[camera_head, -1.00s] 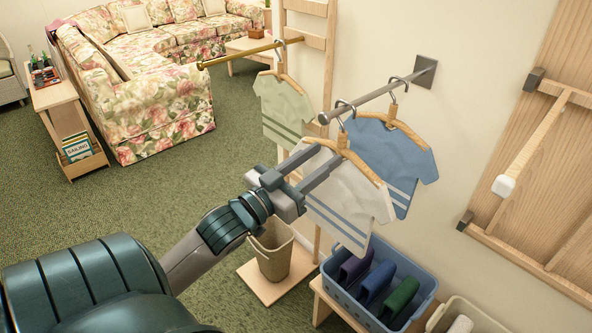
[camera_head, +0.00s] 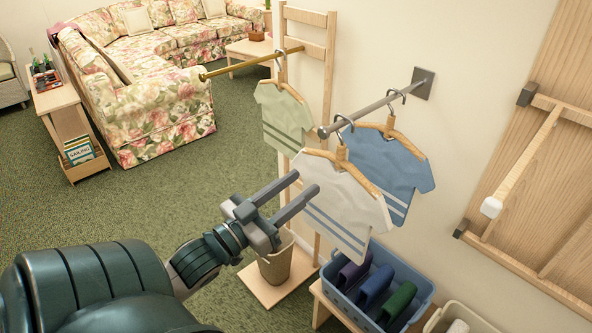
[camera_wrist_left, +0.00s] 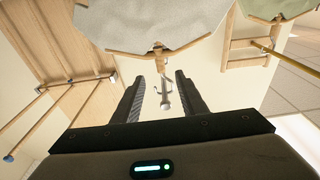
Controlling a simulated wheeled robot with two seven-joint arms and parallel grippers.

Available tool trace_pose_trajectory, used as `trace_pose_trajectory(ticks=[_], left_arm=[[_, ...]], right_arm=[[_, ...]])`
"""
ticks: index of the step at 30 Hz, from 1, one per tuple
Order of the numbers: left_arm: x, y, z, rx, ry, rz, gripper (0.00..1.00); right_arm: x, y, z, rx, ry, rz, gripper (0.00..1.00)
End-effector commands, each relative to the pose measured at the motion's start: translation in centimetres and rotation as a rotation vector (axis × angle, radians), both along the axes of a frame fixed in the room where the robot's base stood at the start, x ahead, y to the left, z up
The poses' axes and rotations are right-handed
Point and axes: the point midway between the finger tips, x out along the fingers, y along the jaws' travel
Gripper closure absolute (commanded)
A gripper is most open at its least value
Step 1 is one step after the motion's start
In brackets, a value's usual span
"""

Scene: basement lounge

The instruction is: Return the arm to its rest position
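My left gripper (camera_head: 306,182) reaches in from the left, its two fingers apart with nothing between them. It stands just left of the white striped shirt (camera_head: 345,203), apart from its wooden hanger (camera_head: 341,153). That hanger hangs by its hook near the free end of the grey wall rod (camera_head: 375,105). A blue shirt (camera_head: 385,158) hangs behind it on the same rod. The left wrist view shows the two open fingers (camera_wrist_left: 158,78) with the hanger (camera_wrist_left: 160,52) beyond their tips. My right gripper is not in view.
A green shirt (camera_head: 285,118) hangs from a brass rod (camera_head: 252,62) on a wooden stand. A wooden rack (camera_head: 525,165) is on the right wall. Open carpet lies left.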

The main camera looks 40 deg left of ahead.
Motion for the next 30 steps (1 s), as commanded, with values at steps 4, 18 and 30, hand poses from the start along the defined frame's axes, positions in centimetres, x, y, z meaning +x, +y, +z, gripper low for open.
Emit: trace_pose_trajectory(ticks=[4, 18, 30], left_arm=[[0.0, 0.0, 0.0, 0.000, 0.000, 0.000, 0.61], [0.5, 0.6, -1.4, -0.001, 0.021, 0.013, 0.61], [3.1, 5.0, -18.8, -0.012, 0.292, 0.133, 0.61]], right_arm=[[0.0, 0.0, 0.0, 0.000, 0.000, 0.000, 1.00], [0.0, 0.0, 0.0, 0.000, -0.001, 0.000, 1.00], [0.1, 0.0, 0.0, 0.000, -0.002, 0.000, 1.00]])
